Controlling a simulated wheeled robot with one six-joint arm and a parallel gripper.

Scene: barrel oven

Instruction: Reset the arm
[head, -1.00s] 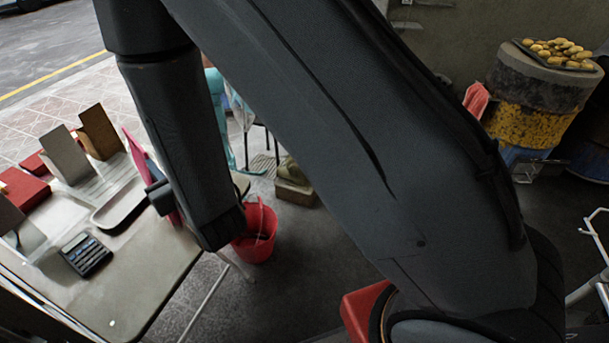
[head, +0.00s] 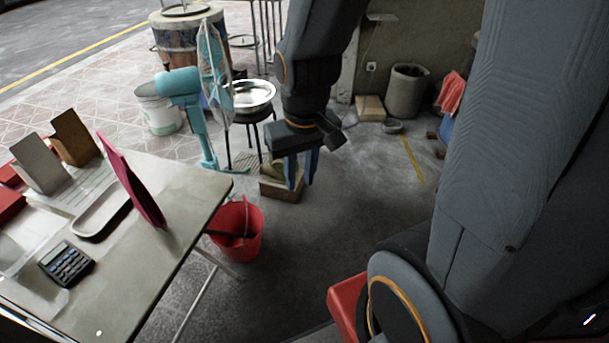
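My gripper (head: 302,186) hangs from my arm in the upper middle of the head view, pointing down over the dark floor. Its two blue fingers appear apart, with a narrow gap between them, and I see nothing held there. It is to the right of the table (head: 150,285) and clear of it. A pink board (head: 131,181) stands tilted on the table, apart from the gripper.
A teal fan (head: 183,88), a stool with a metal bowl (head: 252,96) and a box (head: 281,188) stand behind. Floor in the middle is open.

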